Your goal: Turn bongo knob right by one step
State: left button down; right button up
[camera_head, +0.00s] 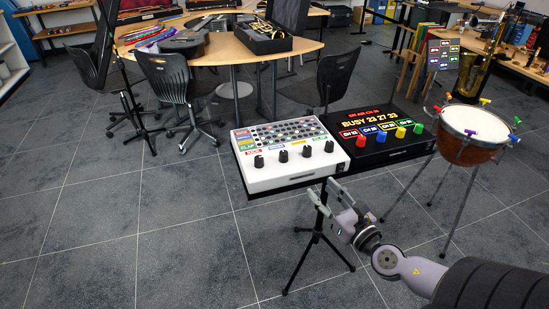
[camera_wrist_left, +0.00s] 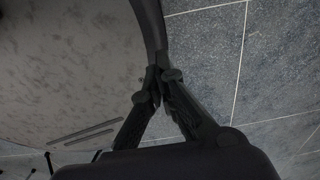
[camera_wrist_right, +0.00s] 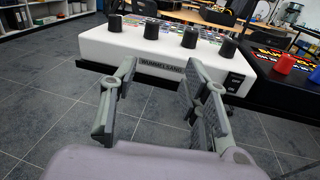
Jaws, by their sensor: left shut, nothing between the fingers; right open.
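A white drum machine (camera_head: 290,170) has a row of several black knobs along its front, at the middle of the head view. Small coloured labels lie by the knobs, too small to tell which says bongo. The knobs include the leftmost (camera_head: 259,161) and the rightmost (camera_head: 329,146). The right wrist view shows the white box (camera_wrist_right: 155,50) ahead, with its knobs above the fingertips. My right gripper (camera_head: 335,188) is open and empty, in front of and below the box's front edge, apart from the knobs. My left gripper (camera_wrist_left: 158,88) is shut and empty in its wrist view.
A black box (camera_head: 375,150) with coloured knobs and a lit display stands right of the white one. A kettledrum (camera_head: 472,120) on thin legs stands further right. A stand (camera_head: 318,238) is under the boxes. Chairs and a wooden table (camera_head: 225,50) are behind. Floor at left is clear.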

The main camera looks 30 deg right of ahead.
aim_at(286, 155)
jog(key=shift+n, duration=0.5)
jog(key=w+p, duration=0.1)
jog(key=w, duration=0.4)
jog(key=w+r+p, duration=0.1)
jog(key=w, duration=0.4)
jog(key=w+a+p, duration=0.1)
jog(key=w, duration=0.5)
jog(key=shift+r, duration=0.2)
jog(key=shift+w+y, duration=0.3)
jog(key=shift+w, duration=0.55)
pick_arm(q)
jog(key=r, duration=0.3)
jog(key=shift+w+r, duration=0.15)
jog(key=shift+w, duration=0.05)
pick_arm(e)
jog(key=shift+c, duration=0.3)
grip_shut()
